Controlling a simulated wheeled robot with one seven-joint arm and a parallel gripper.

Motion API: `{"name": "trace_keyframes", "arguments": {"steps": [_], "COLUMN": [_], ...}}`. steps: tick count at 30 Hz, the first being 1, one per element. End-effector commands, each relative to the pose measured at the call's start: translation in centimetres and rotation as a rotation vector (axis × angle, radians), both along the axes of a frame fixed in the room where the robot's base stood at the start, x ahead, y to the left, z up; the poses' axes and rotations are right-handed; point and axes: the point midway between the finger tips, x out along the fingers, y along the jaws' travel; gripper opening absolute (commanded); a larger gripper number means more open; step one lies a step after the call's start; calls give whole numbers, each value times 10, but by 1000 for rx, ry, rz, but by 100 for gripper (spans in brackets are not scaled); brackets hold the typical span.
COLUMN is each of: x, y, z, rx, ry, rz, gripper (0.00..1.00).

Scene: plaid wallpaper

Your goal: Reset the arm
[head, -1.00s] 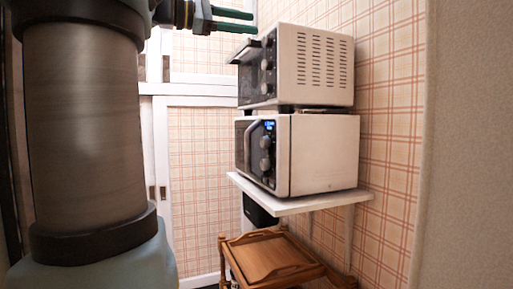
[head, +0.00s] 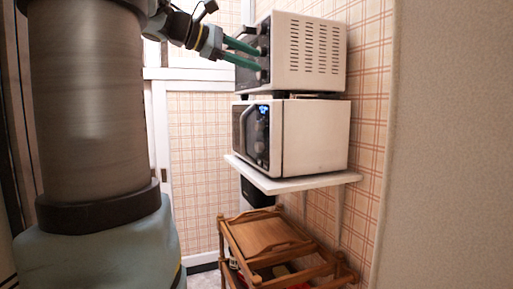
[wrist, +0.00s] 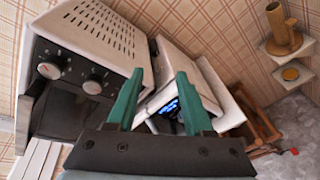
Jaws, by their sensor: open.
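My gripper (head: 259,59) has two green fingers. In the head view it reaches in from the upper left, in front of the upper oven (head: 305,50). In the wrist view the gripper (wrist: 158,80) shows with its fingers spread apart and nothing between them. The upper oven (wrist: 100,38), white with a dark front and knobs, is to the left of the fingers there. Whether the fingers touch the oven front cannot be told. Part of that front is hidden behind the fingers in the head view.
A white microwave (head: 315,138) with a lit blue display stands under the oven on a white wall shelf (head: 300,182). A wooden trolley (head: 262,235) is below. In the wrist view a wall ledge (wrist: 292,78) holds a brown object. A plain wall (head: 450,150) closes the right side.

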Motion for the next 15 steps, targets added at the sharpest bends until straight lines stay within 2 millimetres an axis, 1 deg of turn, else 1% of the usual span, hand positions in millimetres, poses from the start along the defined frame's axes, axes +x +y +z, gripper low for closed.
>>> {"name": "trace_keyframes", "arguments": {"steps": [5, 8, 9, 11, 12, 14, 15], "x": [6, 0, -5, -17, -28, -46, -60], "y": [-4, -5, -3, 0, 4, 10, 16], "z": [-74, -136, -164, -206, -234, -273, -297], "rx": [182, 351, 434, 569, 661, 807, 902], "ry": [63, 99, 108, 117, 116, 100, 81], "rz": [12, -7, -25, -69, -108, -187, -252], "gripper": [52, 52, 52, 52, 52, 52, 52]}}
